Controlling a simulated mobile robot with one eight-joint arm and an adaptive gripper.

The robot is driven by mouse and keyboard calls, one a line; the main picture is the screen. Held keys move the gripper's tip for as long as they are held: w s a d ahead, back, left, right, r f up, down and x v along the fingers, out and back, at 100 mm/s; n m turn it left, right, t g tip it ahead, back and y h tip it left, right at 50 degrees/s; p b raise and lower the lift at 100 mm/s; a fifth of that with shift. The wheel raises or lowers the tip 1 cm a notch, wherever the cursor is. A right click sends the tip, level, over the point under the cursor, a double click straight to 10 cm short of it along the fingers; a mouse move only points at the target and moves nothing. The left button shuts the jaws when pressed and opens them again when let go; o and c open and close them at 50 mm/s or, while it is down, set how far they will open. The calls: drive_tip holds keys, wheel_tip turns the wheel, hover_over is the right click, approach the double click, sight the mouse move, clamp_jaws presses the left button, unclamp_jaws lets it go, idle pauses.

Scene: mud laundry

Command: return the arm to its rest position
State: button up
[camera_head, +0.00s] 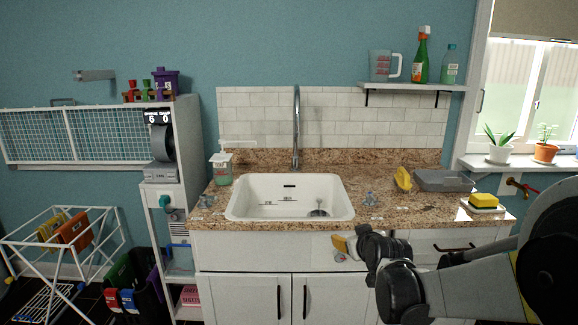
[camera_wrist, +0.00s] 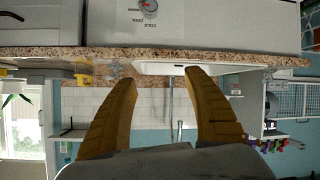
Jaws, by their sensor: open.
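My gripper (camera_head: 342,245) is at the end of my dark and grey arm, which reaches in from the right in the head view. It is in front of the counter's drawer fronts, below the sink's right side. In the wrist view my gripper (camera_wrist: 163,100) shows two yellow-tan fingers spread wide apart, with nothing between them. The wrist picture is upside down, with the granite counter edge (camera_wrist: 40,51) across its upper part.
A white sink (camera_head: 250,212) is set in the granite counter (camera_head: 390,213). A grey tray (camera_head: 444,181), a yellow sponge (camera_head: 484,200) and a soap bottle (camera_head: 222,168) stand on it. A wall shelf (camera_head: 420,87) holds bottles. A white drying rack (camera_head: 20,243) and bins are at left.

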drive_tip(key=s+r+m+g, duration=0.1)
drive_tip(key=s+r+g, duration=0.25)
drive_tip(key=s, duration=1.35)
drive_tip(key=s+f+m+g, duration=0.1)
drive_tip(key=s+f, duration=0.1)
drive_tip(key=s, duration=0.7)
drive_tip(key=s+d+f+m+g, duration=0.1)
drive_tip(key=s, duration=0.8)
drive_tip(key=shift+s+d+f+h, duration=0.25)
drive_tip(key=shift+s+f+h, duration=0.1)
drive_tip(key=shift+s+h, duration=0.05)
